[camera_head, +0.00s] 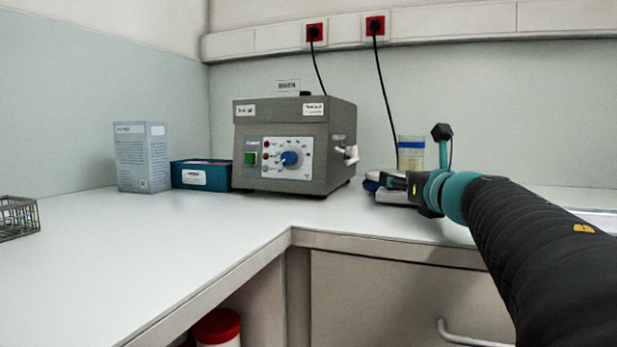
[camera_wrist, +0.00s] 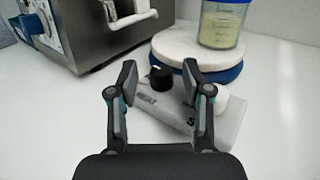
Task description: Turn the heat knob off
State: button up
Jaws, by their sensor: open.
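The hotplate has a sloped grey front panel (camera_wrist: 222,128) marked HEAT on the left and a partly hidden label starting with S on the right. The heat knob (camera_wrist: 161,77) is a short black cylinder at the panel's left, above the word HEAT. My gripper (camera_wrist: 159,82) is open, with one fingertip to each side of the knob in the wrist view and gaps showing between. I cannot tell how deep the tips reach around it. In the head view, my gripper (camera_head: 388,180) is in front of the hotplate and hides the knob.
A pale knob (camera_wrist: 221,96) is partly behind my right finger. A beaker of yellowish liquid (camera_wrist: 221,25) stands on the round white plate (camera_wrist: 176,50). A grey box with a blue knob (camera_head: 270,118) is to the left.

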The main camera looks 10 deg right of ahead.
jog(key=shift+s+f, duration=0.1)
jog(key=shift+s, duration=3.25)
